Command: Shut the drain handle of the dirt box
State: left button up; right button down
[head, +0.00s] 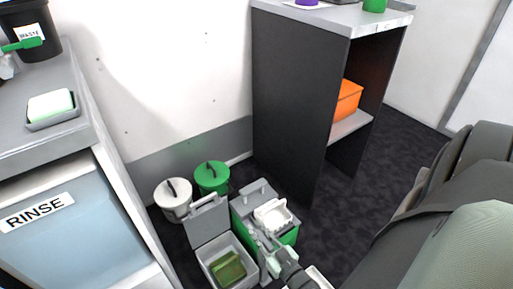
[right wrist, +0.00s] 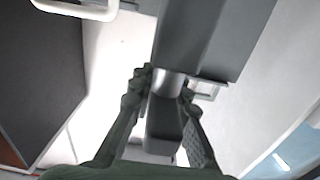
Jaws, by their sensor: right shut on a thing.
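A grey box (head: 211,252) with its lid (head: 207,222) raised stands on the floor at the bottom centre of the head view; something olive-green lies inside. A green and grey box (head: 285,236) with a white handle-like part on top stands against its right side. I cannot tell from the head view which one carries the drain handle. My right gripper (head: 264,248) is low between them. In the right wrist view, my right gripper (right wrist: 165,88) is shut on a grey handle (right wrist: 167,83) below a large grey surface (right wrist: 205,40). My left gripper is not in view.
A white lidded bucket (head: 173,203) and a green lidded bucket (head: 212,180) stand behind, near the wall. A dark shelf unit (head: 290,95) rises at the back. A counter (head: 70,130) with a RINSE sign edges the left.

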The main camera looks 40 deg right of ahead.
aim_at(273, 249)
jog(key=shift+d, duration=0.1)
jog(key=c, duration=1.4)
grip_release()
jog(key=shift+c, duration=0.2)
jog(key=s, duration=0.4)
jog(key=s+a, duration=0.1)
jog(key=s, duration=0.7)
jog(key=shift+a, duration=0.3)
